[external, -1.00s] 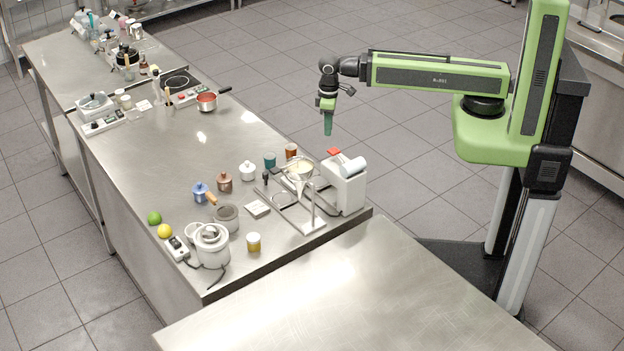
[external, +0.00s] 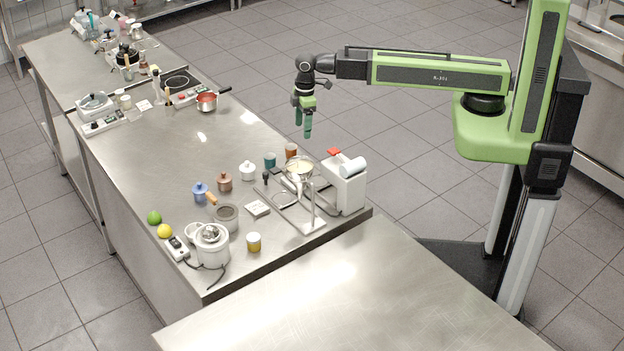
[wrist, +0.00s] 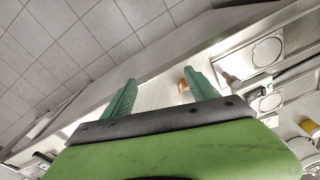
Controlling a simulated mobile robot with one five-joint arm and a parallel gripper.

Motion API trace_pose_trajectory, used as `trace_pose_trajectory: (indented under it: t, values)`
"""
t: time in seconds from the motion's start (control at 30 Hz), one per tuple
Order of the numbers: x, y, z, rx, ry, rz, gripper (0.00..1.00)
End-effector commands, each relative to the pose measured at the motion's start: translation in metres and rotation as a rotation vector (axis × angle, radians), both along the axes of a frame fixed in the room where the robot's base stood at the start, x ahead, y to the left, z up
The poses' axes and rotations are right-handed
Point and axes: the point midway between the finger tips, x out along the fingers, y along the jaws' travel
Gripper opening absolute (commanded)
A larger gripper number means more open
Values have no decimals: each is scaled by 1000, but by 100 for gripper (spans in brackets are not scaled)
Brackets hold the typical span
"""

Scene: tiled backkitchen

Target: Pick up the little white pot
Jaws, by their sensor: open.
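The little white pot (external: 247,171) has a lid with a knob and stands upright on the steel bench, left of the teal cup (external: 270,160). My gripper (external: 307,134) is open and empty, pointing down. It is well above the bench, up and to the right of the pot, not touching anything. In the wrist view the two green fingers (wrist: 160,77) are apart, with bench edge and floor beyond them. I cannot make out the white pot in the wrist view.
A brown lidded pot (external: 224,182) and a blue lidded pot (external: 200,192) stand left of the white pot. An orange-brown cup (external: 291,151) is to its right. A wire stand with a funnel (external: 300,170) and a white device (external: 345,185) are at the right. Bench behind is clear.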

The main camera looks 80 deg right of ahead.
Motion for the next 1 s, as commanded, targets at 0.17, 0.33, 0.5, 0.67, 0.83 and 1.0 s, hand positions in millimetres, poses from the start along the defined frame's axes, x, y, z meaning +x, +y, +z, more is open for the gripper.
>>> trace_pose_trajectory:
  t: [0.17,0.33,0.5,0.67,0.83,1.0]
  values:
    - [94,54,60,16,-36,276,68]
    - [153,127,117,33,-56,443,68]
    - [150,166,141,37,-55,489,68]
    - [147,174,141,37,-55,500,68]
    - [147,174,127,36,-56,497,68]
    - [149,177,93,36,-56,496,68]
